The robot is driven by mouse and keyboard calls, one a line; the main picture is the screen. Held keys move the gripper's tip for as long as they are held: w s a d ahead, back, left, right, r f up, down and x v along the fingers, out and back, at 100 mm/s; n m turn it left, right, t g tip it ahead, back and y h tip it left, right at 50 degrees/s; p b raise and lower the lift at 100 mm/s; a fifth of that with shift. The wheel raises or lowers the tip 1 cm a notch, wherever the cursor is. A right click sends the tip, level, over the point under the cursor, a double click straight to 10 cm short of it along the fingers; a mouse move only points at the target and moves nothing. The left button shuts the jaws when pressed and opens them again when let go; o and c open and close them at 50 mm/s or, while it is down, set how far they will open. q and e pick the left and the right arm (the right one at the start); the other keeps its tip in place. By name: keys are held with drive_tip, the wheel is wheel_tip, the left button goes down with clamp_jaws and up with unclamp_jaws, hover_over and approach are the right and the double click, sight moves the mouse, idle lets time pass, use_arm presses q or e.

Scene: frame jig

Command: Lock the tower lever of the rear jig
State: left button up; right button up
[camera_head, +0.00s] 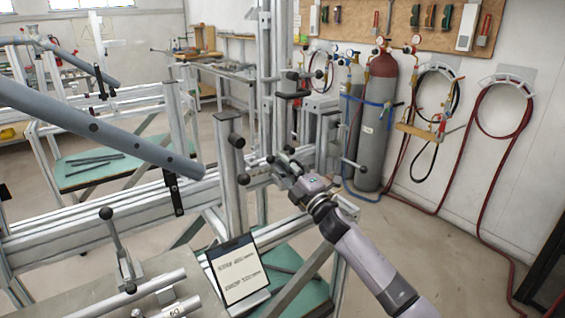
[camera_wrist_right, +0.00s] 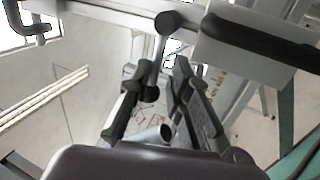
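The rear jig's tower (camera_head: 232,185) is an upright metal post with a dark cap, standing on the long rail. A short metal lever with a black knob (camera_head: 244,179) is beside the post, close to my right gripper (camera_head: 275,173). In the right wrist view, a lever with a round black knob (camera_wrist_right: 167,21) rises just beyond the fingertips of my right gripper (camera_wrist_right: 166,75). The two dark fingers are apart, with a gap between them. I cannot tell whether a finger touches the lever. My left gripper is out of view.
A thick grey-blue tube (camera_head: 110,130) crosses from the left towards the post. Another upright lever (camera_head: 115,245) stands at the front left. A small printed sign (camera_head: 238,272) is below the post.

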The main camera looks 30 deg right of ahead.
drive_tip(key=shift+o, duration=1.1)
drive_tip(key=shift+d, duration=0.15)
drive_tip(key=shift+r, duration=0.1)
drive_tip(key=shift+r, duration=0.1)
drive_tip(key=a+v, duration=0.1)
drive_tip(key=v, duration=1.1)
drive_tip(key=shift+d, duration=0.4)
